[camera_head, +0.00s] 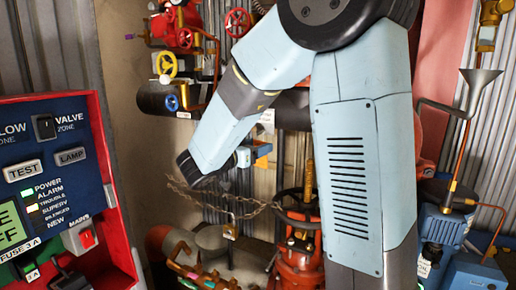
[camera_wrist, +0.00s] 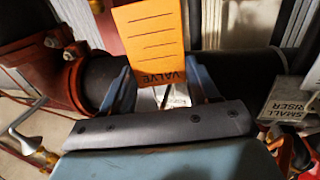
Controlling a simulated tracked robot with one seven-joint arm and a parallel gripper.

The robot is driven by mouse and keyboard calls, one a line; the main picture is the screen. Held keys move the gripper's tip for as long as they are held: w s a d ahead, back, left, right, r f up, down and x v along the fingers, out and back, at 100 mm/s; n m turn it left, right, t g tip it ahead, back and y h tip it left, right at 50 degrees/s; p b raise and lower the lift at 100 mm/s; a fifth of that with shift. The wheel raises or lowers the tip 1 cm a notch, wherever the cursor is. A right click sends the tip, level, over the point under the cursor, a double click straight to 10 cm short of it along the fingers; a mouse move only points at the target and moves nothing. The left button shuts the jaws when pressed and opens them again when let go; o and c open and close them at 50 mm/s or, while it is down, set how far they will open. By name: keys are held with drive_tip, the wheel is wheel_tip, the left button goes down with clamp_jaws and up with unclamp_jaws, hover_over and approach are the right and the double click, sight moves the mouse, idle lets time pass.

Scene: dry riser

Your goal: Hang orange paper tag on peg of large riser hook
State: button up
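The orange paper tag (camera_wrist: 155,38) is large in the wrist view, printed with lines and the upside-down word VALVE. Its top runs out of the picture. My gripper (camera_wrist: 158,70) has one blue finger at each side edge of the tag and appears to hold it there. In the head view my gripper (camera_head: 262,153) points right, with a small orange patch of the tag (camera_head: 262,163) by its fingers. A label reading SMALL RISER (camera_wrist: 288,108) shows at the right of the wrist view. I cannot make out the peg of the large riser hook.
A dark horizontal pipe (camera_wrist: 235,65) runs behind my fingers, with a red flange (camera_wrist: 72,58) at left. A red-framed control panel (camera_head: 50,180) stands at left, a funnel (camera_head: 480,82) at right.

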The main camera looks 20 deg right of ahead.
drive_tip(key=o, duration=0.5)
drive_tip(key=v, duration=1.4)
drive_tip(key=w+r+n+t+y, duration=0.5)
drive_tip(key=w+r+t+y, duration=0.2)
drive_tip(key=y, duration=0.4)
drive_tip(key=s+n+g+y, duration=0.1)
drive_tip(key=s+n+y, duration=0.3)
drive_tip(key=n+y, duration=0.15)
drive_tip(key=s+d+f+g, duration=0.3)
drive_tip(key=s, duration=0.4)
drive_tip(key=s+d+f+n+g, duration=0.1)
drive_tip(key=s+d+f+g, duration=0.2)
drive_tip(key=s, duration=0.5)
drive_tip(key=s+d+f+g+h, duration=0.1)
drive_tip(key=s+d+f+g, duration=0.2)
drive_tip(key=s+d, duration=0.2)
drive_tip(key=shift+s+d+f+n, duration=0.1)
drive_tip(key=shift+s+d+n, duration=0.05)
drive_tip(key=shift+s, duration=0.5)
drive_tip(key=shift+s+d+f+n, duration=0.1)
drive_tip(key=shift+s, duration=0.55)
